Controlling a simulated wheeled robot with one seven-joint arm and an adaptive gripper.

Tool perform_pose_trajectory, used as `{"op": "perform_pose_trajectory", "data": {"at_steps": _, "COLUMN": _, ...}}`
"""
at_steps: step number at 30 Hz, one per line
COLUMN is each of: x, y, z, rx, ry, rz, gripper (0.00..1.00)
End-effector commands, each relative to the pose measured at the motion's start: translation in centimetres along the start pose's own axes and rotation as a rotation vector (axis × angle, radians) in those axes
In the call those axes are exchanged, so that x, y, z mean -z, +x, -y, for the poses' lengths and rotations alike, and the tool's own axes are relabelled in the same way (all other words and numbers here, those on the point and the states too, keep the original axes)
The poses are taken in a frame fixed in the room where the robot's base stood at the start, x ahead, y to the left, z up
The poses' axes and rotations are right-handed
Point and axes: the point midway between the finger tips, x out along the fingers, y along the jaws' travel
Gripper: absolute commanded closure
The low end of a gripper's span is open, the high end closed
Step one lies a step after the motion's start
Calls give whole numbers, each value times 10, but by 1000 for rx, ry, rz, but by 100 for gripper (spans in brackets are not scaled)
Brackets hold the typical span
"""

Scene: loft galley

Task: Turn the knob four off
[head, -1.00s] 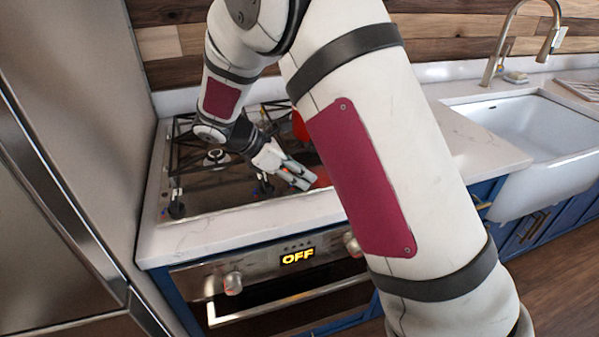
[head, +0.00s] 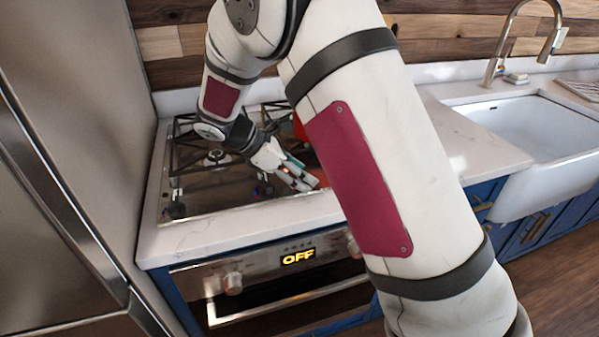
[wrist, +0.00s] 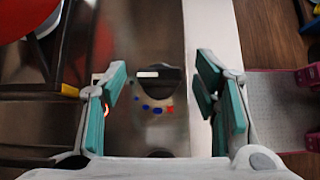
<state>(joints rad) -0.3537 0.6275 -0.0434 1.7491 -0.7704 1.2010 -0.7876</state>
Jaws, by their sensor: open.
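A dark round knob (wrist: 158,84) with a pale bar on its top sits on the cooktop (wrist: 150,25) in the wrist view. Blue dots and a red mark lie just below it in the picture. My gripper (wrist: 163,78) is open, with one teal-padded finger on each side of this knob and a visible gap on both sides. In the head view my gripper (head: 305,184) is over the front right of the cooktop, and the knob between its fingers cannot be made out there. No number shows on the knob.
Other dark knobs (head: 177,206) stand along the cooktop's front. A red pot (head: 299,128) sits on the cooktop behind my gripper; its red side also fills the wrist view's upper left. The oven display (head: 298,257) below reads OFF. White counter (head: 240,238) borders the cooktop.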

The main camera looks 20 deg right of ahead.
Motion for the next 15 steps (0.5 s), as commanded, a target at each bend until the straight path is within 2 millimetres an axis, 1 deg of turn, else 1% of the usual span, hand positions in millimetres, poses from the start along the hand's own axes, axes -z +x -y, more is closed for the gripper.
{"op": "perform_pose_trajectory", "data": {"at_steps": 2, "x": 0, "y": -2, "z": 0, "rx": -1, "ry": 0, "rz": 0, "gripper": 45}}
{"op": "perform_pose_trajectory", "data": {"at_steps": 5, "x": 0, "y": -10, "z": -1, "rx": -4, "ry": 0, "rz": -1, "gripper": 45}}
{"op": "perform_pose_trajectory", "data": {"at_steps": 8, "x": 0, "y": -25, "z": -1, "rx": -5, "ry": 1, "rz": -1, "gripper": 45}}
{"op": "perform_pose_trajectory", "data": {"at_steps": 15, "x": 1, "y": -74, "z": -1, "rx": -5, "ry": 0, "rz": -1, "gripper": 45}}
